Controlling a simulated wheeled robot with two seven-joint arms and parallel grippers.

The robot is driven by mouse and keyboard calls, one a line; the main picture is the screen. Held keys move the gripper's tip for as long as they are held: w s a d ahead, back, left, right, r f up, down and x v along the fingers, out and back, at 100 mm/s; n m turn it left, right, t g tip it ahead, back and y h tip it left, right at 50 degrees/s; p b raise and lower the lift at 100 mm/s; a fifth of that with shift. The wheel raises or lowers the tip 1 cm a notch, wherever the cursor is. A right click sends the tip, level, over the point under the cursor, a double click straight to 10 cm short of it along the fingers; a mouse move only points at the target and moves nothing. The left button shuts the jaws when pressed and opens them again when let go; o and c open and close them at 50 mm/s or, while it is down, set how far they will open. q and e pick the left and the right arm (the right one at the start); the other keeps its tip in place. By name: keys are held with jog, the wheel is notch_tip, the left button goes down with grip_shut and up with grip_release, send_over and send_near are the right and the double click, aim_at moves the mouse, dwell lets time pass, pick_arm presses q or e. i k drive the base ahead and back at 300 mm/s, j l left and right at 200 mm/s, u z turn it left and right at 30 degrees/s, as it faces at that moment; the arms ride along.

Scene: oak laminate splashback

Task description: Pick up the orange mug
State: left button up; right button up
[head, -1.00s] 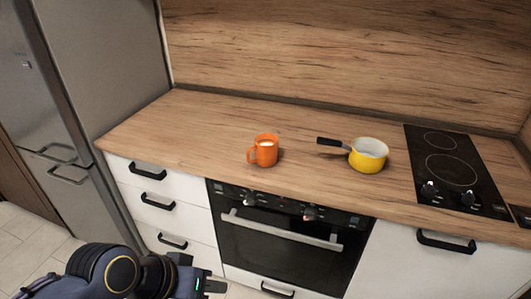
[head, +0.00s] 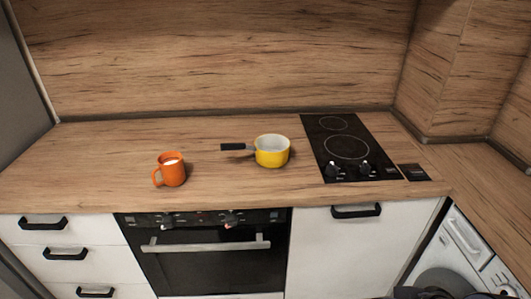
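The orange mug (head: 171,170) stands upright on the wooden countertop (head: 100,170), near its front edge and above the oven. Its handle points to the left, and something whitish shows inside it. Neither gripper touches the mug. My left gripper is out of view. A dark piece of my own body shows at the bottom right edge, but no gripper fingers can be made out there.
A yellow saucepan (head: 272,151) with a black handle pointing left stands right of the mug. A black cooktop (head: 345,148) lies farther right. Below are the oven (head: 205,255), white drawers (head: 50,237) and a washing machine (head: 445,270). The counter left of the mug is clear.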

aim_at(168, 172)
jog(key=i+j, duration=0.85)
jog(key=i, duration=0.2)
jog(key=j+u, duration=0.05)
